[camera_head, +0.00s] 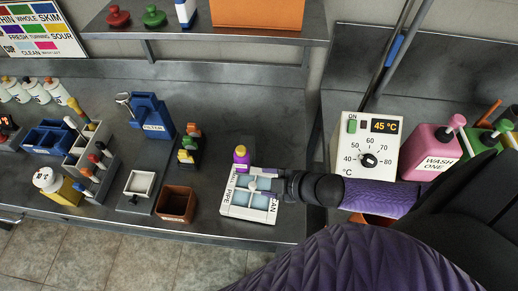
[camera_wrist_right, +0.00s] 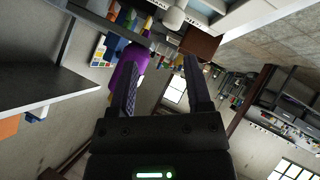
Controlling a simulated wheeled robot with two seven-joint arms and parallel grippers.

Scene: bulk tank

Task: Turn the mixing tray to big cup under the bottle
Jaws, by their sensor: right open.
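A white tray (camera_head: 232,205) with "PIPE" and "CLEAN" labels and pale blue insides sits near the bench's front edge; I cannot tell whether it is the mixing tray. A small white rounded part (camera_head: 253,184) shows over the tray, beside my gripper. My right gripper (camera_head: 268,184) reaches in from the right over the tray. In the wrist view its fingers (camera_wrist_right: 160,85) are apart and empty, with a purple object (camera_wrist_right: 128,72) by the left finger. No cup is clearly seen. My left gripper is out of view.
A brown box (camera_head: 176,204) and a small white tray (camera_head: 140,184) stand to the left. A white temperature box (camera_head: 366,148) and a pink jug (camera_head: 433,150) stand right.

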